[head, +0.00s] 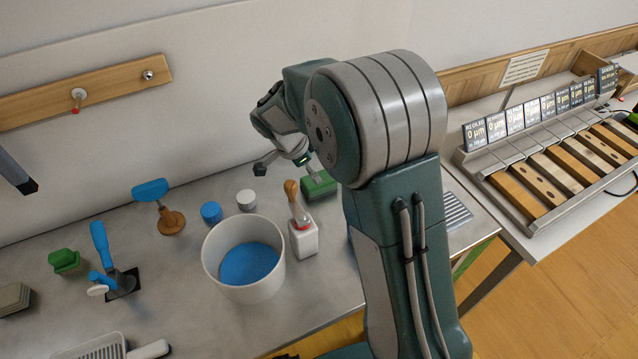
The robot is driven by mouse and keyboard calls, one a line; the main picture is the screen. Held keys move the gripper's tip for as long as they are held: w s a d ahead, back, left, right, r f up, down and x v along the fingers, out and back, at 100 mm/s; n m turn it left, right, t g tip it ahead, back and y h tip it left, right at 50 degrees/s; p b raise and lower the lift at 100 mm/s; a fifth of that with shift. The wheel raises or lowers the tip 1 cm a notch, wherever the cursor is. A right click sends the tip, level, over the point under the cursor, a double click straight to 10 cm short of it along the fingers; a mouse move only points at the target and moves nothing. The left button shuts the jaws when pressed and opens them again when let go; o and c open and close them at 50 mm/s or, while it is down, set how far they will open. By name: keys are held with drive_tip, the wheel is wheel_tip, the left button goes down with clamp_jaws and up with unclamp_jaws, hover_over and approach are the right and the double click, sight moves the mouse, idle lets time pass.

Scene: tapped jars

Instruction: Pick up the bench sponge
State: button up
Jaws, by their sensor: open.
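A green block (320,187) lies at the back of the metal bench, partly hidden by my arm. A smaller green piece (65,260) sits at the left of the bench. Either could be the bench sponge; I cannot tell which from this view. My gripper (284,166) is open, with nothing seen between its fingers. It hangs above the back of the bench, up and left of the green block in the picture and apart from it.
A white bottle with a wooden-handled brush (303,238) and a white tub with blue contents (216,268) stand in front. A white-topped jar (246,200), blue jar (211,213) and blue paddle on a wooden base (171,221) stand left. A rack of wooden bars (475,165) is right.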

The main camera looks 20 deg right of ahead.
drive_tip(key=shift+x, duration=3.1)
drive_tip(key=shift+a, duration=0.1)
drive_tip(key=c, duration=0.8)
